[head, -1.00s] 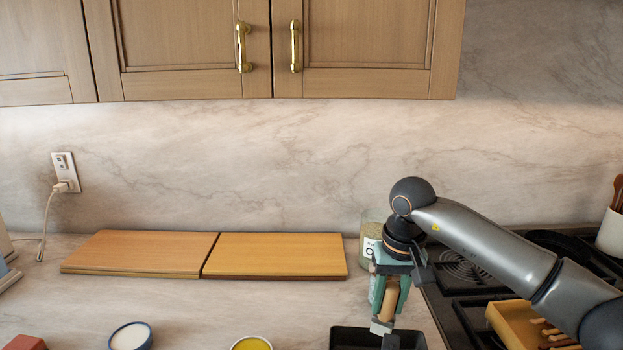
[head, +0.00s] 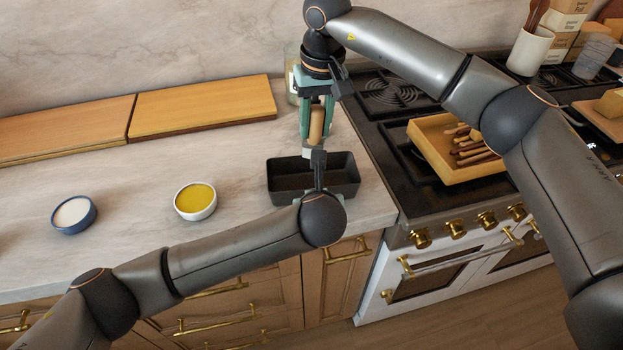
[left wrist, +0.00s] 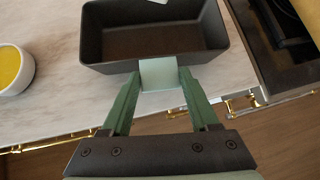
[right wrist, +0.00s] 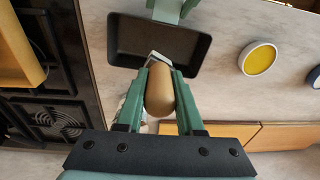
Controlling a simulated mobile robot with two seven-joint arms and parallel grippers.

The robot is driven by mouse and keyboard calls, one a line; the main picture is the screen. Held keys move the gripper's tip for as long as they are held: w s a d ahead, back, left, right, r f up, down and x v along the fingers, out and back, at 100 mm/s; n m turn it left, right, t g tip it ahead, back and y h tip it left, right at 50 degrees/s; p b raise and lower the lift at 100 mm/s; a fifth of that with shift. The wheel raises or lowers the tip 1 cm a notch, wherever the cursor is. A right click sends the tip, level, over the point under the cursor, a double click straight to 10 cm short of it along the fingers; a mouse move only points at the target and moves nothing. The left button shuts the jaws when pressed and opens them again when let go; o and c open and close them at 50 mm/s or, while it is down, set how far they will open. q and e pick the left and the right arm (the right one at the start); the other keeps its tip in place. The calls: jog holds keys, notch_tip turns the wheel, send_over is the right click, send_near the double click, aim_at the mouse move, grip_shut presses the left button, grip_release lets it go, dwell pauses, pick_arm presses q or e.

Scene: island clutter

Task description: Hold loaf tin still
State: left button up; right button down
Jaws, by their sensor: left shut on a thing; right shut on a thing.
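The dark rectangular loaf tin (head: 285,182) stands upright on the counter near its front edge. It also shows in the left wrist view (left wrist: 100,45) and the right wrist view (right wrist: 195,50). My left gripper (left wrist: 160,76) is shut on the tin's near long wall; in the head view my left wrist partly hides it. My right gripper (head: 316,128) points down above the tin's far side, shut on a tool with a rounded wooden handle (right wrist: 159,92). The tool's pale lower end is at the tin's far rim; I cannot tell whether it touches.
A bowl of yellow liquid (head: 195,201) and a blue-rimmed bowl of white stuff (head: 73,214) stand left of the tin. Wooden boards (head: 203,105) lie at the back. A glass jar (head: 291,75) stands behind my right gripper. The stove (head: 400,190) with a wooden tray (head: 440,150) is at right.

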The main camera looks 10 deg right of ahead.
jog(key=d+f+m, duration=0.7)
jog(key=f+m, duration=0.1)
jog(key=m, duration=0.4)
jog(key=a, duration=1.4)
jog(key=s+d, duration=0.2)
jog(key=d, duration=1.2)
jog(key=w+a, duration=0.1)
jog(key=a, duration=1.3)
jog(key=shift+w+a+f, duration=0.15)
jog(key=shift+w+a, duration=0.05)
jog(key=shift+w, duration=0.15)
jog(key=shift+f, duration=0.55)
dwell(0.5)
